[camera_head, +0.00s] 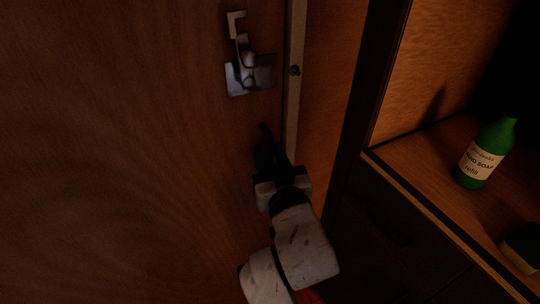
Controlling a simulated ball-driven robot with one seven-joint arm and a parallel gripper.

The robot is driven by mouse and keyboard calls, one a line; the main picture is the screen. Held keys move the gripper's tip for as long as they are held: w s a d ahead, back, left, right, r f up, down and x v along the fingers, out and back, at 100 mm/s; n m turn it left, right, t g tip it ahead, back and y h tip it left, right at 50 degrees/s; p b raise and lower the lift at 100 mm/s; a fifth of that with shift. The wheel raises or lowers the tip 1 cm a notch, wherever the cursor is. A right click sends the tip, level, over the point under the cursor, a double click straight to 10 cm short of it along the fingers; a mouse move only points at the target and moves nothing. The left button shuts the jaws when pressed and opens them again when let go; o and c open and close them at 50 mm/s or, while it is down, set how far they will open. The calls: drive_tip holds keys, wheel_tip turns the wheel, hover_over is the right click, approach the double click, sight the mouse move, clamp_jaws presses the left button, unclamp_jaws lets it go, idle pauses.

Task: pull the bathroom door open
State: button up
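The bathroom door (120,150) is a brown wooden panel that fills the left of the view. A metal latch plate with a hooked handle (250,70) is fixed near its right edge. My gripper (270,142) is below the latch, close to the door's right edge, at the end of my white arm. Its dark fingers point up toward the latch and appear apart from it. The dim light hides the gap between the fingers, and I cannot tell whether they touch the door.
A pale frame strip (292,90) with a dark knob runs along the door's edge. The cabinet stands close to my arm's right side.

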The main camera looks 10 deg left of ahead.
clamp_jaws()
idle(0.3)
idle(0.3)
